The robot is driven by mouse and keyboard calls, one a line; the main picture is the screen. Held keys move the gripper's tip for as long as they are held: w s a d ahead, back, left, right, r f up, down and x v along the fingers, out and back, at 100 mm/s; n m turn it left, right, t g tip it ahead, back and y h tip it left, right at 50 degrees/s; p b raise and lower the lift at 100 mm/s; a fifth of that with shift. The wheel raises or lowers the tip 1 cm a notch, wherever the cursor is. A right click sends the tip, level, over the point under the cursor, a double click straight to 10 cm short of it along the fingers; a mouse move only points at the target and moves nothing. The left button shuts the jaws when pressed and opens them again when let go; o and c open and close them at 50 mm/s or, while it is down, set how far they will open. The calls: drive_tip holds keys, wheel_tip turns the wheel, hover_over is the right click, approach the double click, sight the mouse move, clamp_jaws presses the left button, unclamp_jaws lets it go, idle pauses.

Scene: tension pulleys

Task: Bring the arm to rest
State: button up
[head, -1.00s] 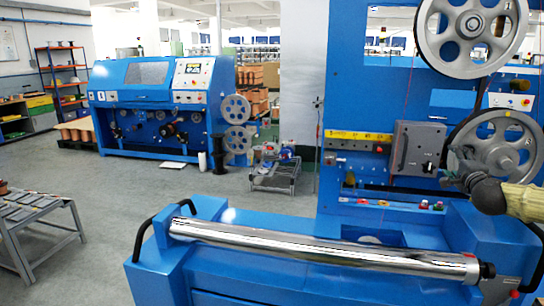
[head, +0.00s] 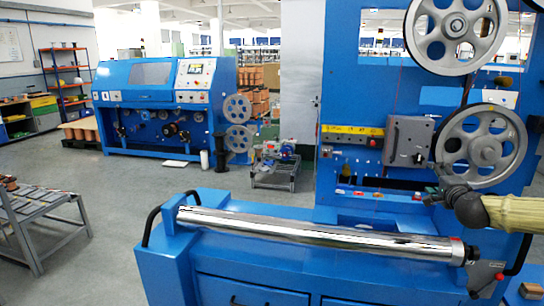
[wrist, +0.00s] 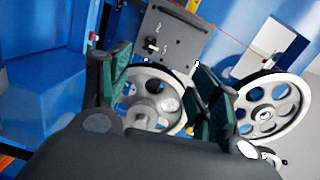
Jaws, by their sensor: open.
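My gripper (head: 434,194) shows at the right of the head view, dark, at the end of my arm, which comes in from the right edge. In the picture it lies just below the lower grey pulley wheel (head: 467,150). In the wrist view my gripper (wrist: 160,66) has its two dark green fingers spread apart with nothing between them. Behind the fingers are a grey spoked pulley (wrist: 175,85) and a second pulley (wrist: 285,115) to the right. I cannot tell the exact distance to them.
A blue machine (head: 345,215) with a grey control box (head: 408,140) and an upper pulley (head: 456,27) stands ahead. A shiny roller (head: 310,235) lies across its front. A second blue machine (head: 150,110) and a metal rack (head: 35,215) stand left.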

drive_tip(key=s+a+f+n+g+y+b, duration=0.1)
drive_tip(key=s+a+f+n+g+y, duration=0.15)
drive_tip(key=a+f, duration=0.75)
drive_tip(key=s+a+f+n+g+y+b, duration=0.15)
drive_tip(key=a+f+n, duration=0.35)
drive_tip(key=f, duration=0.9)
drive_tip(key=s+a+f+n+g+b, duration=0.1)
drive_tip(key=s+a+f+n+g, duration=0.15)
drive_tip(key=s+a+f, duration=0.65)
drive_tip(key=s+a+f+n+g+b, duration=0.1)
drive_tip(key=s+a+f+g+b, duration=0.15)
drive_tip(key=s+f, duration=0.8)
drive_tip(key=s+a+f+n+g+b, duration=0.1)
drive_tip(key=s+f+n+g, duration=0.15)
drive_tip(key=s+f, duration=0.65)
drive_tip(key=s+a+f+n+g+h+b, duration=0.1)
drive_tip(key=s+f+n+g, duration=0.3)
drive_tip(key=s, duration=0.8)
drive_tip(key=s+f+n+g+b, duration=0.1)
drive_tip(key=s+f, duration=0.7)
drive_tip(key=s, duration=0.3)
wheel_tip(320, 180, up, 13)
drive_tip(key=p, duration=1.2)
drive_tip(key=shift+f, duration=0.2)
drive_tip(key=shift+a, duration=0.1)
